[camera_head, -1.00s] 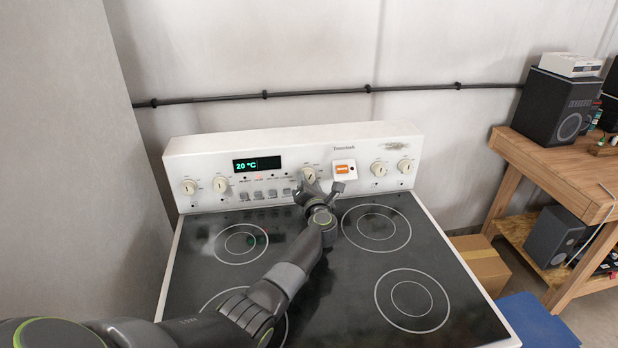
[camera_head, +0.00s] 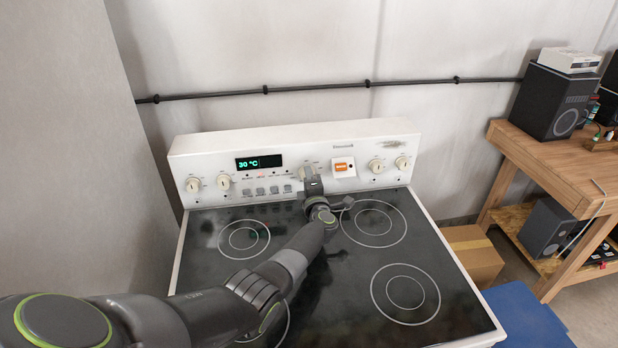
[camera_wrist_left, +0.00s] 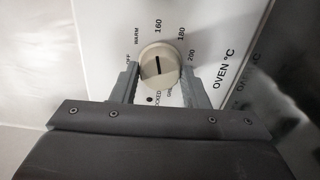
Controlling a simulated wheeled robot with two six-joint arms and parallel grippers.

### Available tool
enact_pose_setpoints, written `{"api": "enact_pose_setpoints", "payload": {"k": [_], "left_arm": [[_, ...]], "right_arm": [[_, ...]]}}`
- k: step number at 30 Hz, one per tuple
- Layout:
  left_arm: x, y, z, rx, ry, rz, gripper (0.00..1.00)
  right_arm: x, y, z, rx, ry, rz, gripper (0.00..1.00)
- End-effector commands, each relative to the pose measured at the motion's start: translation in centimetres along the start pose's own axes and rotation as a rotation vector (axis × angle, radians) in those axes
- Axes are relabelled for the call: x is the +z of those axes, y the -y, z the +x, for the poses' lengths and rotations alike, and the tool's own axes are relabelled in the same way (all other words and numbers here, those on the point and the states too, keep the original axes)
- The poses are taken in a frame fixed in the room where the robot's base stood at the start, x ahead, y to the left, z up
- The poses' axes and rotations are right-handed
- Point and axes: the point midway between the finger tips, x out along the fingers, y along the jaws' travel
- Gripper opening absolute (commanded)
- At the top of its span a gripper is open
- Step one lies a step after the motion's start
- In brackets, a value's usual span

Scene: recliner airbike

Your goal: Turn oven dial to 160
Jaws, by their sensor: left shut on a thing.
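The oven dial (camera_wrist_left: 160,64) is a round cream knob with a dark line, on a white panel marked OFF, WARM, 160, 180 and 200. In the left wrist view its line stands nearly upright, its upper end toward the 160 mark. I cannot tell which end is the pointer. My left gripper (camera_head: 312,172) has a finger on each side of the dial and is shut on it; in the head view it mostly hides the dial. The green display (camera_head: 259,162) reads 30 °C. My right gripper is not in view.
Other knobs (camera_head: 193,184) sit along the panel, with an orange switch (camera_head: 341,168) just right of my gripper. My left arm crosses above the black glass cooktop (camera_head: 345,285). A wooden bench (camera_head: 555,160) with a speaker (camera_head: 550,103) and a cardboard box (camera_head: 473,257) stand at right.

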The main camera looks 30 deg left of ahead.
Motion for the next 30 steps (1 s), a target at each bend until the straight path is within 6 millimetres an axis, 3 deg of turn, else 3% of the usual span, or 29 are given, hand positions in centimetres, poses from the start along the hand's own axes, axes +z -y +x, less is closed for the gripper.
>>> {"api": "enact_pose_setpoints", "payload": {"k": [22,23,27,30], "left_arm": [[0.04,0.21,-0.1,-0.003,0.001,0.087,0.18],[0.03,0.22,-0.1,-0.004,0.001,0.087,0.43],[0.02,0.17,-0.07,-0.003,0.001,0.086,0.62],[0.02,0.12,-0.05,-0.002,0.0,0.086,0.63]], "right_arm": [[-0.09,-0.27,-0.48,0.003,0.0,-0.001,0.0],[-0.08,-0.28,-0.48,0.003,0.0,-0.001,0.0],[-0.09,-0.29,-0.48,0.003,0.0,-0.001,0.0],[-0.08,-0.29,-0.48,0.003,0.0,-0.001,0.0]]}}
